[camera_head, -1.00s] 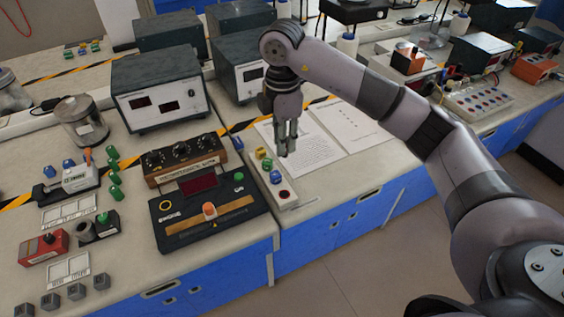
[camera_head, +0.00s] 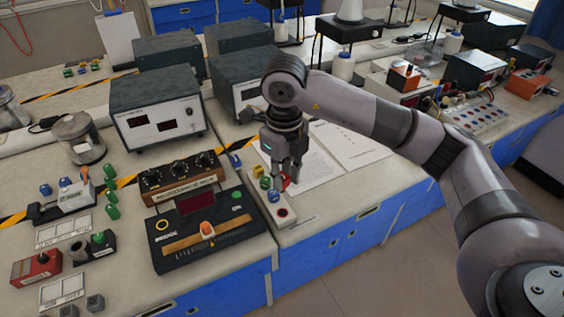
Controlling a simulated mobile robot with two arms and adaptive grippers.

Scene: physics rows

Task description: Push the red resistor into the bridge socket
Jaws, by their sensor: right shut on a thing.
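My right gripper (camera_head: 284,181) is shut on the red resistor (camera_head: 287,182), which shows as a small red piece between the fingertips. The fingers point down over the right side of a narrow pale strip (camera_head: 289,223) and partly hide the resistor. The strip holds yellow, green and blue pieces, with a dark red round spot at its near end. The black bridge (camera_head: 176,260) lies left of the strip, with a display, an orange knob and a yellow ring. I cannot tell which opening is the bridge socket. My left gripper is not in view.
A wooden box with three dials (camera_head: 180,178) stands behind the bridge. A grey-white instrument (camera_head: 160,110) stands further back. White paper sheets (camera_head: 335,150) lie behind and right of the gripper. Green pieces (camera_head: 111,198) stand at left.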

